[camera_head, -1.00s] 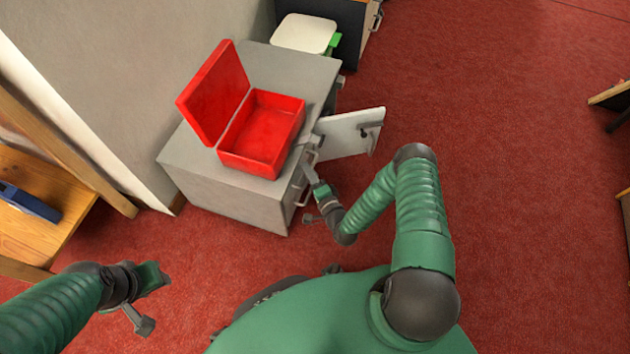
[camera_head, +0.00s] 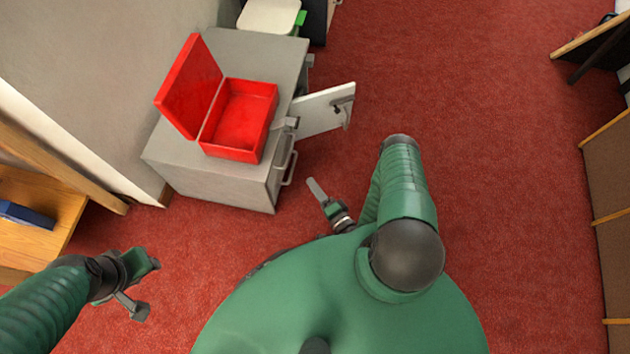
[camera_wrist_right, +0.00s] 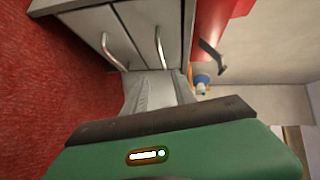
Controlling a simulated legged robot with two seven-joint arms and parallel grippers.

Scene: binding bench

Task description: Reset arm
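My right gripper (camera_head: 318,190) is low over the red carpet, in front of the grey cabinet and apart from it. One pale finger shows in the head view, pointing toward the cabinet; the rest is hidden. In the right wrist view, grey finger surfaces (camera_wrist_right: 155,92) point at the drawer fronts, with nothing seen held; the gap is unclear. My left gripper (camera_head: 147,286) is at the lower left above the carpet, its fingers spread and empty.
The grey cabinet (camera_head: 200,178) carries an open red box (camera_head: 240,118) with its lid up. A white cabinet door (camera_head: 322,112) stands open to the right. A wooden table (camera_head: 50,200) is at left, and shelving (camera_head: 610,200) at right. Carpet between is clear.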

